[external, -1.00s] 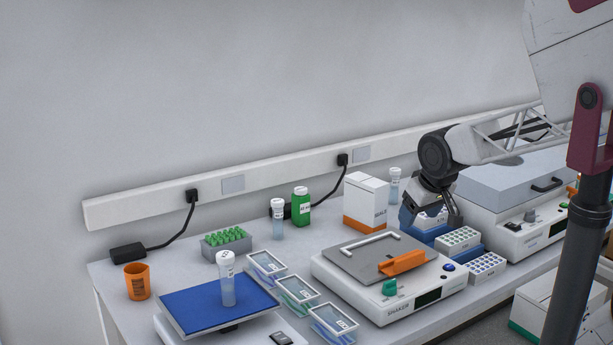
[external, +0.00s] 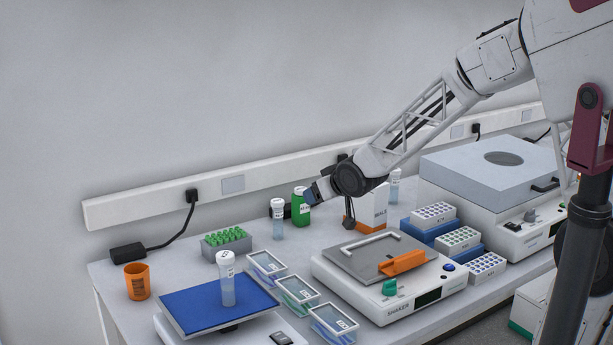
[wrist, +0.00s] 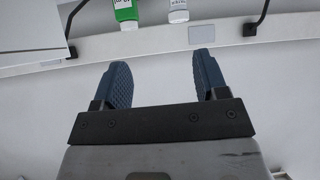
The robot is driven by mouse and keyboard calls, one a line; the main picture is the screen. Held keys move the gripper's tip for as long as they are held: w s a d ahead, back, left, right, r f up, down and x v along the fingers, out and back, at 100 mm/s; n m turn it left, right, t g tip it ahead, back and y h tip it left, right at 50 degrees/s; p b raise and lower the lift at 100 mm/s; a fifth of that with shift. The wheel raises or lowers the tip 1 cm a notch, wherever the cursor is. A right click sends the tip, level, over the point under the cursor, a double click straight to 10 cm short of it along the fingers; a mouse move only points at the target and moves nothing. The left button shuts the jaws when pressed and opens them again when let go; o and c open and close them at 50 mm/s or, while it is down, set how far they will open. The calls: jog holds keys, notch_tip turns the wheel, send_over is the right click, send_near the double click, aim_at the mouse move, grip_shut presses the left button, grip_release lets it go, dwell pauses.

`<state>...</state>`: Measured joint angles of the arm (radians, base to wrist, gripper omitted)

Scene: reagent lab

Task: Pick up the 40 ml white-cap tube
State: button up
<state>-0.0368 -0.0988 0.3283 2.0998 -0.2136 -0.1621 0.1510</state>
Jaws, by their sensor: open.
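Three white-cap tubes show in the external view. One (external: 228,285) stands on the blue plate, one (external: 278,220) stands by the wall next to the green bottle (external: 302,210), and one (external: 394,186) stands behind the white box. Their volume labels are too small to read. My gripper (external: 311,193) is beside the green bottle's upper right in the picture, fingers toward the left. In the wrist view my gripper (wrist: 160,68) is open with nothing between its fingers. A white-cap tube (wrist: 178,11) and the green bottle (wrist: 125,10) show at the top edge, beyond the fingertips.
A white and orange box (external: 374,207) stands just right of my gripper. The shaker (external: 350,295), several lidded trays (external: 298,289), a green-capped tube rack (external: 227,240) and an orange cup (external: 137,282) crowd the bench. A wall rail (external: 260,178) runs behind.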

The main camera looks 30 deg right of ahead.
jog(key=t+y, duration=0.2)
send_near(274, 204)
jog(key=shift+n, duration=0.4)
jog(key=w, duration=0.1)
jog(key=w+f, duration=0.1)
jog(key=w, duration=0.1)
jog(key=w+f, duration=0.1)
jog(key=shift+w+d, duration=0.2)
jog(key=shift+d, duration=0.15)
jog(key=shift+x, duration=1.25)
jog(key=shift+w, duration=0.1)
jog(key=shift+x, duration=2.55)
jog(key=shift+c, duration=0.3)
jog(key=c, duration=0.9)
